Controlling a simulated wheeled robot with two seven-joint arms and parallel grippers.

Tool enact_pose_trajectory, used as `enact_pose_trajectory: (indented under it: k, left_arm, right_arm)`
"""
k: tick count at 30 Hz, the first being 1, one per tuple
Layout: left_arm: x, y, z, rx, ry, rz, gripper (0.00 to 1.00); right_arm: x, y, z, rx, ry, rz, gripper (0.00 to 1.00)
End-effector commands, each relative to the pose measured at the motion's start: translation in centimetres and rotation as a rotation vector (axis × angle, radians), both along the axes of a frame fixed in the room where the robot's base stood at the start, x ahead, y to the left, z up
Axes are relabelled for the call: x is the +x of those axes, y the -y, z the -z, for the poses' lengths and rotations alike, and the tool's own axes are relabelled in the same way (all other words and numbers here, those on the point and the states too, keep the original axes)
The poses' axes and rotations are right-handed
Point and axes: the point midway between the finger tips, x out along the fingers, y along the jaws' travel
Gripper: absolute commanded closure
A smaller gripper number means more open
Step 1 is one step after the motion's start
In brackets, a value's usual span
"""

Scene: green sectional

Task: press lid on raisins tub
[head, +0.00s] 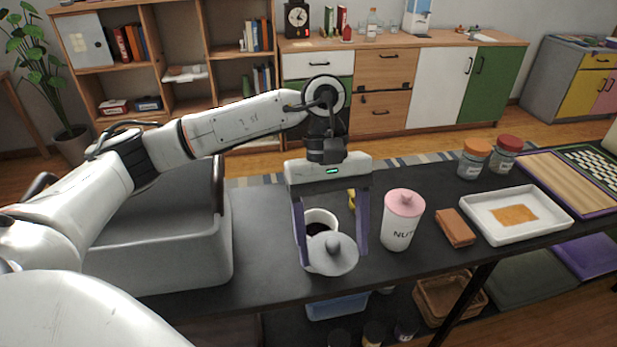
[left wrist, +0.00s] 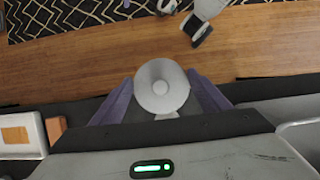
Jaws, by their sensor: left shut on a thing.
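The raisins tub (head: 313,215) is a white, open tub with dark contents, standing on the dark table. Its front is largely hidden by a round grey lid (head: 333,262) with a centre knob. My left gripper (head: 332,247) points down and is shut on this lid, one purple finger at each side. The lid is in front of the tub's opening, tilted toward the head camera; I cannot tell whether it touches the tub. In the left wrist view the lid (left wrist: 161,102) shows between the fingers, with the tub out of sight.
A white nuts tub (head: 397,232) with a pink lid stands just right of the gripper. A grey bin (head: 170,252) is at left. A brown block (head: 455,227), a white tray (head: 481,222) and two jars stand further right. A small yellow thing is partly hidden behind the gripper.

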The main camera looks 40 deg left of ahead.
Motion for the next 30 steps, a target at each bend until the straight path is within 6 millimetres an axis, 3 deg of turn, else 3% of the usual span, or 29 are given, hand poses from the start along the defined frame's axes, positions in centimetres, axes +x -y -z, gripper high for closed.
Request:
enact_pose_trajectory:
  k: [3, 9, 15, 21, 30]
  left_arm:
    - [1.8, -1.8, -0.2, 0.001, 0.0, -0.404, 0.51]
    - [4.8, -4.7, -1.5, 0.0, 0.004, -1.007, 0.51]
    - [6.7, -7.3, -2.8, 0.0, 0.002, -1.418, 0.51]
    - [7.5, -8.5, -3.4, 0.0, 0.0, -1.593, 0.51]
    - [7.5, -8.6, -2.2, 0.002, -0.003, -1.61, 0.51]
  right_arm:
    - [-0.1, 0.0, 0.0, 0.0, -0.002, 0.0, 0.05]
    - [-0.1, 0.0, 0.0, -0.001, -0.003, 0.0, 0.05]
    - [-0.1, 0.0, 0.0, 0.0, -0.002, 0.0, 0.05]
    - [-0.1, 0.0, 0.0, -0.001, -0.002, 0.001, 0.05]
    - [-0.1, 0.0, 0.9, -0.001, -0.001, 0.001, 0.05]
